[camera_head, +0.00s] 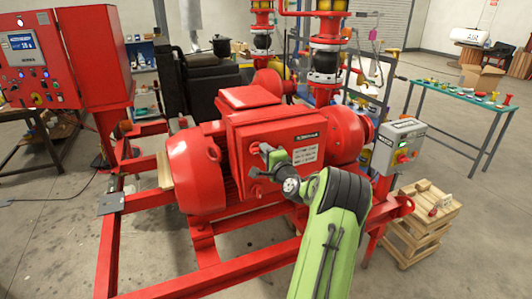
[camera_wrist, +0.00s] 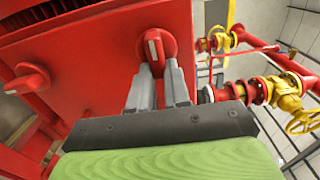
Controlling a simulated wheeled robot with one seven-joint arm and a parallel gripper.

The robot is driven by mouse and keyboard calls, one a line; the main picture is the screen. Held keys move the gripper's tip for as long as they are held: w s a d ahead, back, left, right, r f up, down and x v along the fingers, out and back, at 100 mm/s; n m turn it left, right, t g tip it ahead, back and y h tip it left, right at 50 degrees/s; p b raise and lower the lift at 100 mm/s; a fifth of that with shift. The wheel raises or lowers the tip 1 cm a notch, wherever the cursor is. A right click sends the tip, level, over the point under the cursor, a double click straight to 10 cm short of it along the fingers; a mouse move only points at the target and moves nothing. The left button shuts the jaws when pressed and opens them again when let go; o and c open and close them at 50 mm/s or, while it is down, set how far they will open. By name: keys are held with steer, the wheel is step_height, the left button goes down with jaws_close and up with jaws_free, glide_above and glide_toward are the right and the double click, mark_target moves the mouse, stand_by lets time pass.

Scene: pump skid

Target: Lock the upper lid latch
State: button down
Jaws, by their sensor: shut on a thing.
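The red lid (camera_head: 306,138) closes the front of the red box on the pump motor. The upper lid latch (camera_wrist: 155,48) is a round red knob with a raised grip and a white mark, which stands nearly upright in the wrist view. My gripper (camera_wrist: 162,72) is shut on this latch, with one grey finger on each side of its grip. In the head view my gripper (camera_head: 264,152) is at the lid's left edge and largely hides the latch. Another red knob (camera_head: 254,173) shows just below it.
The red motor (camera_head: 195,172) and its frame (camera_head: 240,263) surround the box. A grey switch box (camera_head: 399,146) stands to the right. Red pipes with yellow valves (camera_wrist: 288,90) lie right in the wrist view. A wooden crate (camera_head: 422,222) stands on the floor.

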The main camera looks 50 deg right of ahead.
steer(key=c, duration=1.1)
jaws_free()
steer(key=b+v, duration=0.3)
steer(key=v, duration=1.2)
steer(key=shift+s+a+b, duration=0.2)
steer(key=shift+s+b, duration=0.1)
steer(key=shift+b, duration=0.05)
steer(key=shift+f, duration=0.1)
